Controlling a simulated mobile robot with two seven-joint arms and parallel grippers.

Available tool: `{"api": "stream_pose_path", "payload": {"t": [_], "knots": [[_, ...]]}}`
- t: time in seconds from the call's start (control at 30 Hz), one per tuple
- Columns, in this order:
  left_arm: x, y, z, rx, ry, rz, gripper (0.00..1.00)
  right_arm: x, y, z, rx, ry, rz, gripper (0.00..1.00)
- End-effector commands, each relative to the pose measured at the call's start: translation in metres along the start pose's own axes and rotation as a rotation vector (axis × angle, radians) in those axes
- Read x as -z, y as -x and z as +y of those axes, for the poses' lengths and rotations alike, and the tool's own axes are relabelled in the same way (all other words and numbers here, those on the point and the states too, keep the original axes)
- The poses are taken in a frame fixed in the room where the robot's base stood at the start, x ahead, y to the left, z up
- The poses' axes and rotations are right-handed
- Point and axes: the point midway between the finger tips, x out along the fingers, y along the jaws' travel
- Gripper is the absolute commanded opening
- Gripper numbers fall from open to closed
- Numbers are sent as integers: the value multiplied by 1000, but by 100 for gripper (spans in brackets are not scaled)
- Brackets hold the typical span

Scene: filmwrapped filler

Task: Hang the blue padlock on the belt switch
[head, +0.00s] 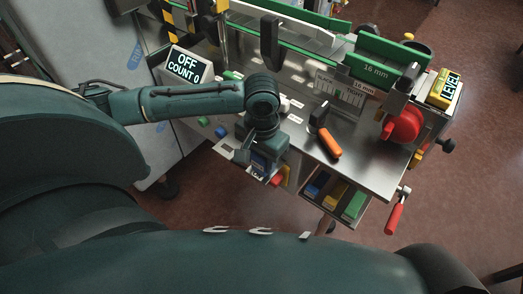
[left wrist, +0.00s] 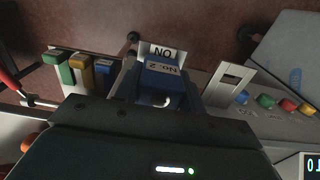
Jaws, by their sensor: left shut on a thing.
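My left gripper (head: 257,160) is shut on the blue padlock (head: 262,163) at the front edge of the steel machine table. In the left wrist view the padlock (left wrist: 160,78) sits between the fingers, with "No. 2" on its body and part of a pale shackle showing at its near end. A white label (left wrist: 162,51) with large letters shows just beyond it. The belt switch is not clearly made out; the gripper and padlock may cover it. Whether the padlock touches anything cannot be told. My right gripper is not in view.
A display (head: 187,66) reads OFF, COUNT 0. A slotted plate (left wrist: 231,84) and several coloured buttons (left wrist: 266,101) lie beside the padlock. An orange-handled lever (head: 329,144) and a red knob (head: 402,125) stand to the right. Blue, yellow and green blocks (head: 354,204) sit below the front edge.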

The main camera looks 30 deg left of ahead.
Motion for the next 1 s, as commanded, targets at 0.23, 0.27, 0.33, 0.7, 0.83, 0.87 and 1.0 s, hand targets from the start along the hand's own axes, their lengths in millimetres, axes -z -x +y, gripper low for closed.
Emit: {"api": "stream_pose_path", "payload": {"t": [0.23,0.27,0.33,0.7,0.83,0.87,1.0], "knots": [[0,-1,0,0,0,0,9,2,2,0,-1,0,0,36],[0,-1,0,0,0,0,9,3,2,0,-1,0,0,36],[0,-1,0,0,0,0,9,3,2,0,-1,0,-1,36],[0,-4,0,-1,0,0,9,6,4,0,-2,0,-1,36],[0,-5,0,-1,0,0,9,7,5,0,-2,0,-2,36],[0,-5,0,-1,0,0,9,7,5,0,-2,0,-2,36],[0,-6,0,0,0,0,9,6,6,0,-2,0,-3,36]]}}
